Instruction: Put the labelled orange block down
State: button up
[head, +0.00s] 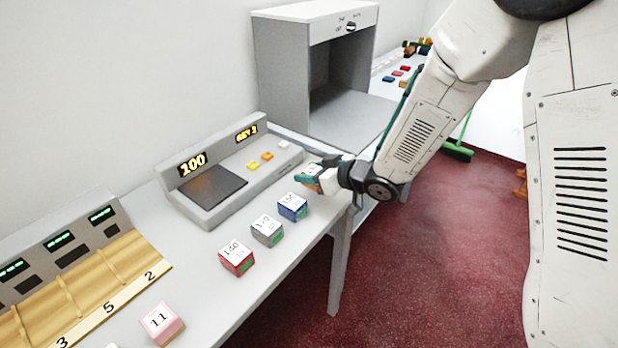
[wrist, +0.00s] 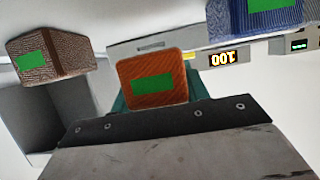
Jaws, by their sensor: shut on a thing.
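My gripper (head: 318,177) is shut on the orange block (wrist: 152,68), by the front edge of the grey counter (head: 205,262). In the wrist view the block sits between the teal fingers, showing a ribbed orange face with a green patch. In the head view a white label shows on its top, but fingers hide much of it. Whether its underside touches the counter I cannot tell. A blue block (head: 292,207) stands on the counter nearby, toward the camera. A brown block (wrist: 52,52) shows on the block's other side in the wrist view.
A grey block (head: 267,231), a red block (head: 236,257) and a pink block (head: 162,324) continue the row. Behind stands a scale reading 100 (head: 208,213) with small coloured pieces. A grey open-fronted cabinet (head: 283,70) rises beyond. Wooden numbered slots (head: 85,290) lie at left.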

jog(key=f, duration=0.3)
jog(key=shift+w+a+f, duration=0.1)
jog(key=shift+w+f, duration=0.15)
jog(key=shift+w, duration=0.1)
jog(key=shift+d, duration=0.2)
jog(key=shift+f, duration=0.15)
jog(key=o, duration=1)
jog(key=shift+a, duration=0.1)
